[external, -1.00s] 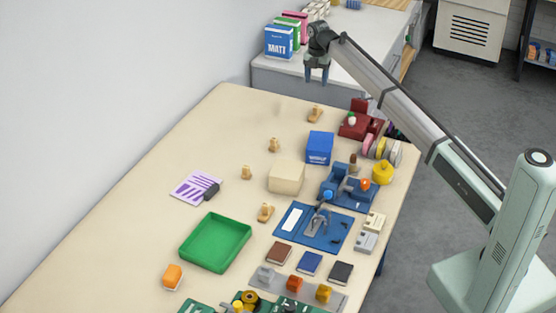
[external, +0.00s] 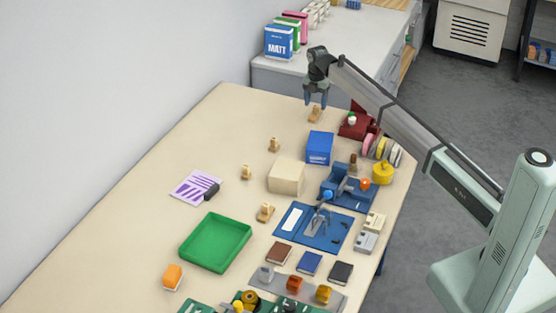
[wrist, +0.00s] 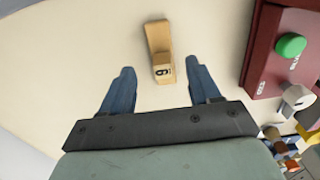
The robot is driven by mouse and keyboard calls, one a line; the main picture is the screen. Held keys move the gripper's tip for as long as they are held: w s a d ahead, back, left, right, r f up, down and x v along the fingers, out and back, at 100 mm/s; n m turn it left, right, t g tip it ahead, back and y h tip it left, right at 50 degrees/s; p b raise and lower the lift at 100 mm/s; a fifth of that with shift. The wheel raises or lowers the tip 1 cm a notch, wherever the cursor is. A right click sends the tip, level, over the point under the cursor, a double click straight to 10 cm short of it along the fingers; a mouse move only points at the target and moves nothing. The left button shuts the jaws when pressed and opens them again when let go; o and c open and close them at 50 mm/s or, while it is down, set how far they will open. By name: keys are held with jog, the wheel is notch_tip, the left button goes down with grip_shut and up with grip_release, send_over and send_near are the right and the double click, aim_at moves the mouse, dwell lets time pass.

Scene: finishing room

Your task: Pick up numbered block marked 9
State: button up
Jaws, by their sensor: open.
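In the external view the block (external: 314,115) is at the far end of the table, partly behind my fingers. My gripper (external: 316,99) points down above it, open and empty.
A dark red box with a green button (wrist: 290,45) stands right of the block. A blue box (external: 319,147) and other wooden blocks (external: 274,145) are nearer the camera. The table left of the block is clear.

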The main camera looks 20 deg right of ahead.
aim_at(316, 106)
jog(key=f, duration=0.3)
jog(key=shift+s+f, duration=0.2)
jog(key=shift+f, duration=0.1)
grip_shut()
dwell(0.3)
